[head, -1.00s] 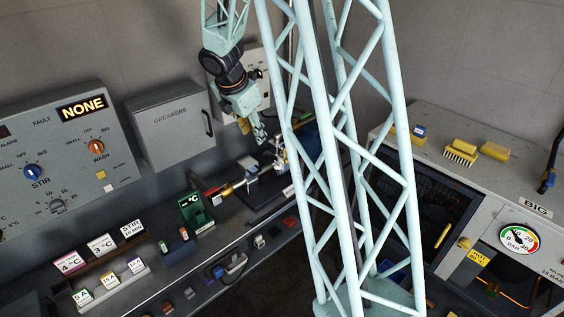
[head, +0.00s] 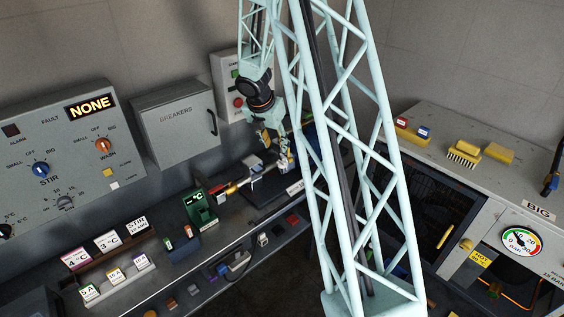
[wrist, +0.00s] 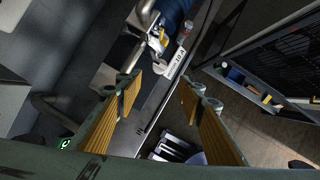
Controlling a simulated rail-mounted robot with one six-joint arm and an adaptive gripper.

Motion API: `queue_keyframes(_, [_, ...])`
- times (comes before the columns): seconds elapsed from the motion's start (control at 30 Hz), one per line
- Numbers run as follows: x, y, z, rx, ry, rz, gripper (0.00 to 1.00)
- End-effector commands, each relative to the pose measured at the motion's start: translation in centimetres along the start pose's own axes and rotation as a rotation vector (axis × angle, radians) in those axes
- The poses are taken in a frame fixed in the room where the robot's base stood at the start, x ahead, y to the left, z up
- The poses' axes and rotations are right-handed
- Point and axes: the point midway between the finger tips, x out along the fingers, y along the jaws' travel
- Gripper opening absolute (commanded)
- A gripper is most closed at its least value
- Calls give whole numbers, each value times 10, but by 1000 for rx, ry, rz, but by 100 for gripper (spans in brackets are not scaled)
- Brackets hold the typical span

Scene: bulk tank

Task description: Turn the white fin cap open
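My gripper (head: 282,158) is low over the back of the bench, beside the metal fixture on the dark base. In the wrist view my gripper (wrist: 166,86) is open, with its ribbed yellow pads wide apart and nothing between them. A small white piece with yellow marks (wrist: 157,42) lies beyond the fingertips, by a blue cylinder (wrist: 174,14); it may be the white fin cap, but its fins are not clear. In the head view my gripper and column hide much of this spot, so I cannot make out the cap there.
A metal clamp block (head: 253,162) and a rod with red and yellow parts (head: 222,188) are left of my gripper. A white label plate (head: 294,187) is on the front edge. A green meter (head: 198,208) stands left. The breaker box (head: 178,122) is behind.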

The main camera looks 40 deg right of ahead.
Motion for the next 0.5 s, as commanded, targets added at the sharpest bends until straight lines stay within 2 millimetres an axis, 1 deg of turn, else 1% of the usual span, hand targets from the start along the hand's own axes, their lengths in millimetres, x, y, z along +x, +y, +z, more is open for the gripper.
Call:
queue_keyframes(0.27, [2,0,0,1,0,0,35])
queue_keyframes(0.5, [14,0,0,2,0,0,35])
